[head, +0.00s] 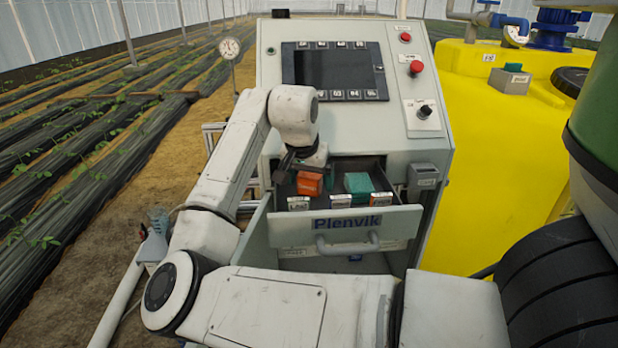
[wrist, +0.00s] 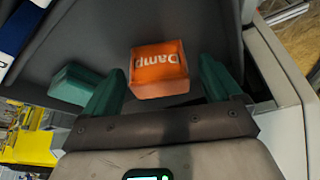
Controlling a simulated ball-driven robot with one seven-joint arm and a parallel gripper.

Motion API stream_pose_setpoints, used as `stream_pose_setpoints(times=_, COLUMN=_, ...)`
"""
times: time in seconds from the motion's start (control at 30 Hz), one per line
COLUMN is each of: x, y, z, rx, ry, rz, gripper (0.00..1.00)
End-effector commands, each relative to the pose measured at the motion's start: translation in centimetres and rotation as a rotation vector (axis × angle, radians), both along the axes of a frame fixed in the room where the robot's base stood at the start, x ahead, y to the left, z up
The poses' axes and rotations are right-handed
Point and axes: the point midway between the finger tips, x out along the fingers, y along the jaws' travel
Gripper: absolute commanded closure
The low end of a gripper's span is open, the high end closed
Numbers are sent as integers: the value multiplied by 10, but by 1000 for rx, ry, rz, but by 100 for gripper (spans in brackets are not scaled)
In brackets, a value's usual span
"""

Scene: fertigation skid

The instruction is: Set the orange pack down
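The orange pack (head: 309,184) is in the left part of the open drawer (head: 345,233) of the grey cabinet. In the wrist view the pack (wrist: 160,70) shows a white word starting "Damp". My gripper (head: 311,176) points down into the drawer from above. In the wrist view its two teal fingers (wrist: 161,82) stand on either side of the pack, with a narrow gap on each side, so it looks open. The pack's underside is hidden, so I cannot tell how it meets the drawer floor.
A teal pack (head: 358,184) lies in the drawer to the right of the orange one. Small white labels (head: 341,201) line the drawer's front edge. The cabinet's control panel (head: 336,70) rises behind. A yellow tank (head: 500,150) stands to the right.

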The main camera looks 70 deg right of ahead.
Motion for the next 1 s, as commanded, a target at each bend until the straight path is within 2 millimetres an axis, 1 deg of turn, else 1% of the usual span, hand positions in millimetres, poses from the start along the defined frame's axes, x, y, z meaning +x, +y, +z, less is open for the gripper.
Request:
stream_pose_setpoints(times=0.23, x=0, y=0, z=1, rx=0, ry=-1, rz=0, gripper=7)
stream_pose_setpoints(times=0.37, x=0, y=1, z=7, rx=-1, ry=-2, rz=1, gripper=7)
stream_pose_setpoints(times=0.47, x=0, y=7, z=20, rx=-2, ry=-2, rz=0, gripper=7)
stream_pose_setpoints(times=0.8, x=0, y=33, z=83, rx=-3, ry=-3, rz=0, gripper=7)
stream_pose_setpoints(times=0.9, x=0, y=39, z=97, rx=-2, ry=-3, rz=-1, gripper=7)
stream_pose_setpoints(times=1.0, x=0, y=43, z=107, rx=-2, ry=-2, rz=-1, gripper=7)
